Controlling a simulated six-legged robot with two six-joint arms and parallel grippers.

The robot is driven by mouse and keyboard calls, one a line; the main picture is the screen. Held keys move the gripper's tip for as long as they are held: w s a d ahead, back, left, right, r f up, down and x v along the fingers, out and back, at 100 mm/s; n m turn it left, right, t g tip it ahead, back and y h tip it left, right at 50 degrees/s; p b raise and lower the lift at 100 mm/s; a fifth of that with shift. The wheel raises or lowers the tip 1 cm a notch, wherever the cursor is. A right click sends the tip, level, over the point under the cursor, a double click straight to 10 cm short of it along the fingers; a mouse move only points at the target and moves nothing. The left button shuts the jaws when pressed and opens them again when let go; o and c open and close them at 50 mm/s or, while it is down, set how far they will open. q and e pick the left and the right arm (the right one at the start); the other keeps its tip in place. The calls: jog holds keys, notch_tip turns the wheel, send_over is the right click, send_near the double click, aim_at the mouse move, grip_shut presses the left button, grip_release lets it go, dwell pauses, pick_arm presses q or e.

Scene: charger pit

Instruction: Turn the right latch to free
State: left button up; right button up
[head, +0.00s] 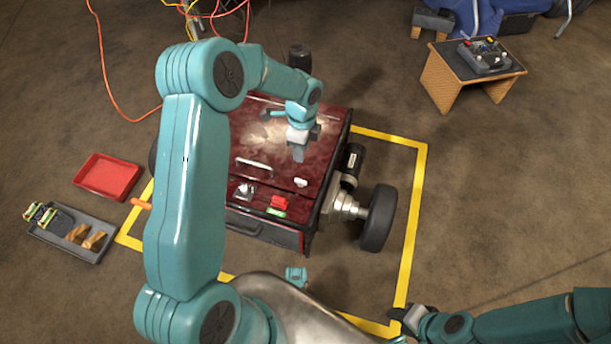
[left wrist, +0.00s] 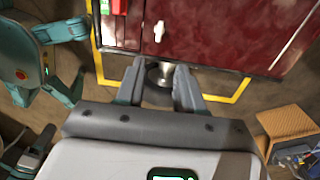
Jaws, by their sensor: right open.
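The right latch (head: 301,182) is a small white knob near the front right edge of the dark red lid (head: 305,108). It also shows in the left wrist view (left wrist: 159,31), beyond my fingertips. My left gripper (head: 298,153) hangs over the lid, behind the latch in the head view. In the left wrist view its two fingers (left wrist: 158,75) stand apart with nothing held between them, and they look clear of the latch. My right gripper (head: 404,318) is open and empty at the lower right, away from the box. My left arm hides the left part of the lid.
A white handle (head: 253,167) lies on the lid. A red switch (head: 280,201) sits on the front ledge. A black wheel (head: 378,218) stands at the right, inside yellow floor tape (head: 411,230). A red tray (head: 107,177) and grey tray (head: 85,250) lie left.

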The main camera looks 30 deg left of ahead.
aim_at(301, 180)
pick_arm(q)
jog(key=f+b, duration=0.1)
jog(key=f, duration=0.3)
jog(key=f+b, duration=0.1)
jog(key=f, duration=0.4)
jog(key=f+b, duration=0.2)
jog(key=f, duration=0.2)
jog(key=shift+s+a+f, duration=0.1)
jog(key=shift+s+f, duration=0.1)
jog(key=shift+s, duration=0.15)
jog(key=shift+f, duration=0.75)
grip_shut()
